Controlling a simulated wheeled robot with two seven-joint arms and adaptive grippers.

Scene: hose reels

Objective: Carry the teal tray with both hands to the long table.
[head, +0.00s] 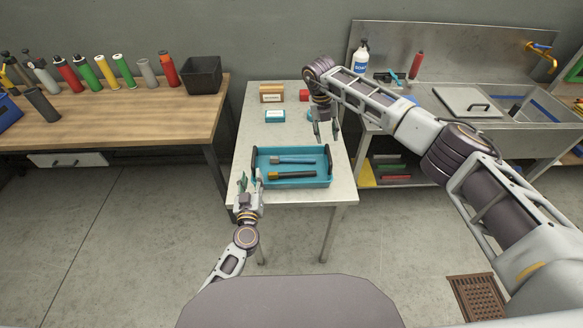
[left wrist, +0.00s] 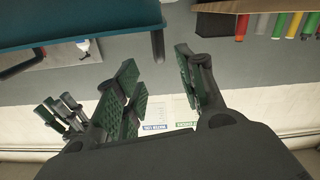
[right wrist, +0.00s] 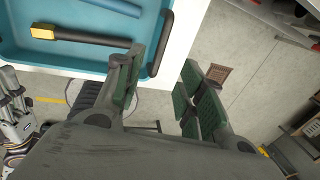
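The teal tray (head: 263,164) sits on a small pale table (head: 338,170), with a black handle at each end. A blue-handled tool (head: 296,160) and a black-handled tool with a yellow part (head: 290,174) lie in it. My left gripper (head: 248,181) is open beside the tray's left end, close to the left handle; nothing shows between its fingers (left wrist: 160,85). My right gripper (head: 326,131) is open above the tray's right end. In the right wrist view the right handle (right wrist: 166,35) is just beyond its empty, parted fingers (right wrist: 162,88).
Small boxes (head: 275,116) sit behind the tray. A steel sink counter (head: 440,125) stands at right. The floor is open at left.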

